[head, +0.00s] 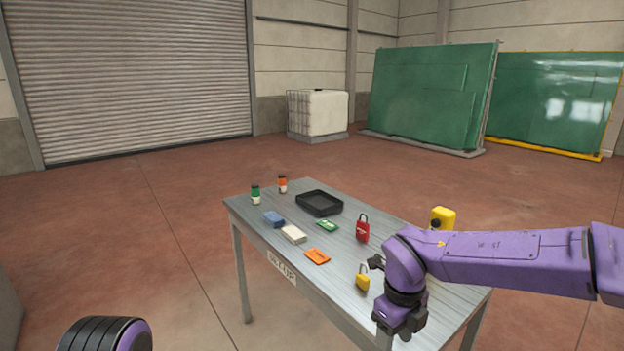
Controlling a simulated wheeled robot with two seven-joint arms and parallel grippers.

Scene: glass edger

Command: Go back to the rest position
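My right arm, purple with black joints, reaches in from the right over the front right of the grey table (345,243). A red padlock (362,231) stands further back. My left gripper is out of view; only a rounded black and purple part of my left arm shows at the bottom left.
Floor left of the table is clear.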

